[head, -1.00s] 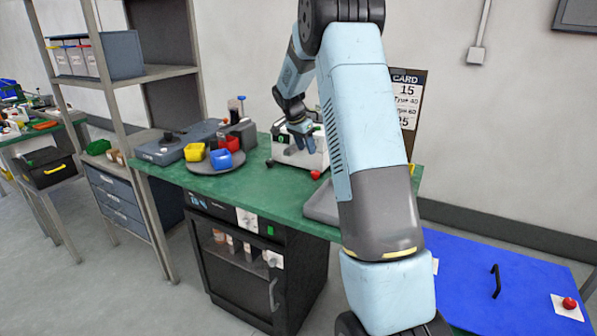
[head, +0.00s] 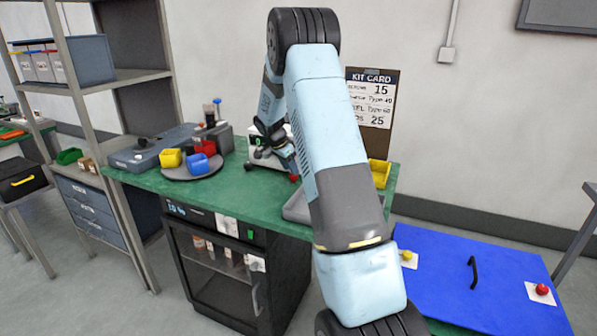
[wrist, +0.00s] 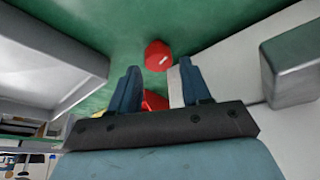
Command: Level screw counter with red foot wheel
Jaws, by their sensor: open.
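The screw counter (head: 259,164) is a white machine on the green bench, mostly hidden behind my arm and gripper in the head view. A red foot wheel (head: 294,178) shows at its front right base. In the wrist view a red wheel (wrist: 157,55) lies just beyond my fingertips, with a white line on it. A second red part (wrist: 153,100) shows between the fingers, partly covered by the gripper body. My gripper (wrist: 159,69) is open, its fingers on either side of that second part; contact cannot be told. The counter's pale side (wrist: 235,65) is right of the fingers.
A grey tray (head: 296,209) lies on the bench near my arm. A turntable (head: 192,172) with yellow, blue and red bins stands left, beside a grey machine (head: 150,153). A yellow bin (head: 379,172) stands by the kit card (head: 370,97). A blue panel (head: 470,275) is at right.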

